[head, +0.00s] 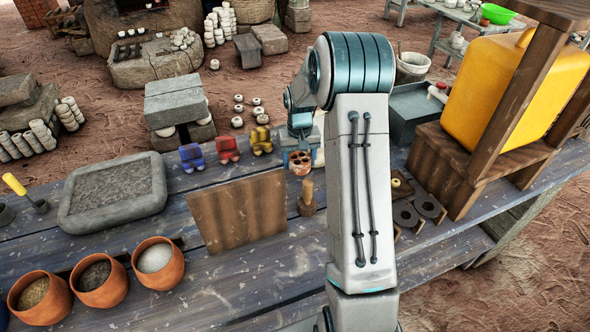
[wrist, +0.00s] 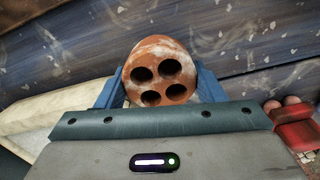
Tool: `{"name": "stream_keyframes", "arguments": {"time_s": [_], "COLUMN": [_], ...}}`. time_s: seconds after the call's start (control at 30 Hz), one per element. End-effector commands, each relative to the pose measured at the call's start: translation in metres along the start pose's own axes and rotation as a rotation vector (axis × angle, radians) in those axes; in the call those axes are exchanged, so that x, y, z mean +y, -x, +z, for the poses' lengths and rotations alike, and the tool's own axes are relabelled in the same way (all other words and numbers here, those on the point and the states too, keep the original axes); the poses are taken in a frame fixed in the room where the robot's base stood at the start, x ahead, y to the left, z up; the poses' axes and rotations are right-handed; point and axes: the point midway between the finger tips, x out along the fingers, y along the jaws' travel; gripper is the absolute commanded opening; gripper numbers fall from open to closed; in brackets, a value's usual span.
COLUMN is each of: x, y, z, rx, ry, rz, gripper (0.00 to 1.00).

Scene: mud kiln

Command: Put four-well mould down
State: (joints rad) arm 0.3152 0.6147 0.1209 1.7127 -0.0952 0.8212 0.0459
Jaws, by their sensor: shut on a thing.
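The four-well mould (head: 299,163) is a rounded terracotta block with pale smears and dark round wells in its top. In the wrist view the mould (wrist: 160,62) sits upright between the two blue fingers of my gripper (wrist: 160,84), which is shut on it. In the head view my gripper (head: 299,152) is at the far edge of the blue-grey plank table (head: 230,288). I cannot tell whether the mould's underside touches the planks; its lower part is hidden.
Blue (head: 192,157), red (head: 227,150) and yellow (head: 261,140) blocky pieces stand left of the mould. A wooden stamp (head: 307,198) and brown board (head: 238,211) are nearer. A stone tray (head: 112,192) and terracotta bowls (head: 158,264) are left. Dark rings (head: 407,214) lie right.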

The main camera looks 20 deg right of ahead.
Motion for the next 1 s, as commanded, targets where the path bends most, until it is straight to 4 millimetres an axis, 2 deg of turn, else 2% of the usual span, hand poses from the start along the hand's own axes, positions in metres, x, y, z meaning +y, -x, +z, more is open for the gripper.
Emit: {"name": "stream_keyframes", "arguments": {"time_s": [0.33, 0.7, 0.73, 0.77, 0.8, 1.0], "x": [-0.001, -0.001, -0.001, -0.001, -0.001, -0.001], "y": [-0.038, -0.044, -0.043, -0.043, -0.042, -0.042], "z": [0.0, 0.0, 0.0, 0.0, 0.0, 0.0], "rx": [-0.001, 0.002, 0.001, 0.001, 0.001, 0.001], "ry": [0.001, 0.001, 0.001, 0.001, 0.001, 0.001], "rz": [-0.001, 0.0, 0.0, 0.0, 0.0, 0.0], "gripper": [0.33, 0.33, 0.71, 0.79, 0.84, 0.84]}}
